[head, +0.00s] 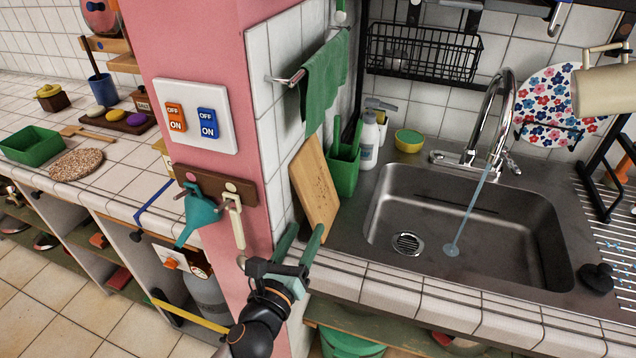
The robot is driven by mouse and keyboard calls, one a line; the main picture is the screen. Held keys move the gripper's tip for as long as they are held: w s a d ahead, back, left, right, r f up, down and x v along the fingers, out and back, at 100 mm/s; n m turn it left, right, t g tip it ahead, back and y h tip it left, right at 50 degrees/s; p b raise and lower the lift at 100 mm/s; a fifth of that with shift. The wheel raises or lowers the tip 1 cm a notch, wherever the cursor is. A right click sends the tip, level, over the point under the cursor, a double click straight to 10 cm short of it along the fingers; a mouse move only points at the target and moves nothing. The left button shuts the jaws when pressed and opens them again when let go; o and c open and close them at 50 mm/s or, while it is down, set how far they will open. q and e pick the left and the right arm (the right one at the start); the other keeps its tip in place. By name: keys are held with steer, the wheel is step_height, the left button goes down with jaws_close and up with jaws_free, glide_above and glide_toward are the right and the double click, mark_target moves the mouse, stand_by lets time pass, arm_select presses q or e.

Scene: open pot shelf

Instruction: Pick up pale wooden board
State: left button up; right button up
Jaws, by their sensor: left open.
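The pale wooden board (315,188) stands tilted on the counter, leaning against the tiled side of the pink pillar, left of the sink. My left gripper (302,240) comes up from below, its two green fingers pointing up at the lower part of the board. The fingers are spread apart with a gap between them. The board's lower edge shows close to the fingertips; I cannot tell whether they touch it. My right gripper is not in view.
A green container (343,172) and a soap bottle (369,140) stand just behind the board. A green towel (325,80) hangs above it. The metal sink (468,225) with running water is to the right. The pillar (205,45) bounds the left, with a teal funnel (197,215) hanging on it.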

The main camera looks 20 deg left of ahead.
mark_target(323, 198)
arm_select(q)
steer(key=w, duration=1.1)
steer(key=shift+w+d+f+p, duration=0.1)
steer(key=shift+d+f+p, duration=0.15)
steer(key=shift+p, duration=0.05)
jaws_close()
